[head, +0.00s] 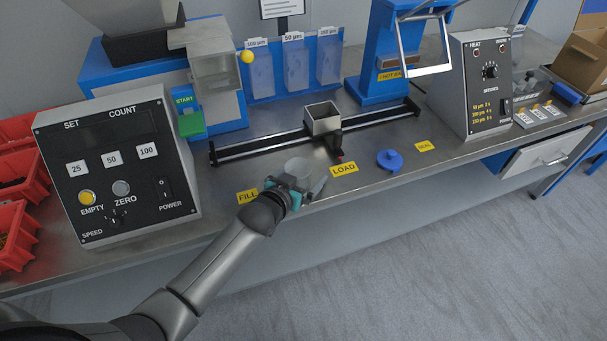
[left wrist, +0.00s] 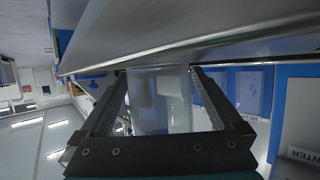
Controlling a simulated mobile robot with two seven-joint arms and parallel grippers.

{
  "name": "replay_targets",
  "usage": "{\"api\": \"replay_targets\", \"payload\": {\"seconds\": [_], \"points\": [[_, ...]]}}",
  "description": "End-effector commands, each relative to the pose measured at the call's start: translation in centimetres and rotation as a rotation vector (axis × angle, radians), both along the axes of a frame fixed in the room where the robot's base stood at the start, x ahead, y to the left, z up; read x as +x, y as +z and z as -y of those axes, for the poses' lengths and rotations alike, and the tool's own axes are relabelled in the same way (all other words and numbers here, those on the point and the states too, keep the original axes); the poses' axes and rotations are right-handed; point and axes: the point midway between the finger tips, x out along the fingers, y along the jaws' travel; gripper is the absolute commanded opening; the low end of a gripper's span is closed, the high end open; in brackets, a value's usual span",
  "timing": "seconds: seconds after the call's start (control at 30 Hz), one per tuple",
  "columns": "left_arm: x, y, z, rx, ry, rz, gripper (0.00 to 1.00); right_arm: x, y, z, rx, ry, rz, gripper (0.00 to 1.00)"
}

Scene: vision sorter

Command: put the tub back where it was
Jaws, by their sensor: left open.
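A clear, see-through tub (head: 298,167) stands at the front edge of the metal bench, between the FILL label (head: 247,196) and the LOAD label (head: 344,169). My left gripper (head: 300,182) is at the tub from the front, low near the bench. In the left wrist view the tub (left wrist: 160,100) lies between the two open fingers, with one finger on each side; I cannot tell whether either touches it. The tub looks empty, but its inside is hard to make out. My right gripper is not in view.
A blue lid (head: 389,160) lies near the SEAL label (head: 425,147). Behind the tub, a dark rail (head: 270,146) carries an open metal box (head: 323,118). The counting box (head: 118,170) stands left, the heat control box (head: 483,80) right. The bench's front edge is close.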

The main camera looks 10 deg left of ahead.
Motion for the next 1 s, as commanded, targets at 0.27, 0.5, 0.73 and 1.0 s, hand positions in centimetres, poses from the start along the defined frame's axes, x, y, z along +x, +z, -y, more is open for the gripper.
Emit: {"api": "replay_targets", "payload": {"seconds": [0.27,0.5,0.73,1.0], "points": [[-0.3,0.5,-0.1,0.0,0.0,-0.002,1.0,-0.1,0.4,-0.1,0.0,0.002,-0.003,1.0],[-3.4,1.9,-0.7,0.001,0.0,-0.004,1.0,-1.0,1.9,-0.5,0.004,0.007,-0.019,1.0],[-7.1,3.4,-1.6,0.0,0.0,-0.003,1.0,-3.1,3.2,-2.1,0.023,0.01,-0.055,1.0],[-10.1,4.7,-2.3,0.0,0.0,-0.001,1.0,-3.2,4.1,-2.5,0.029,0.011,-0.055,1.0]]}}
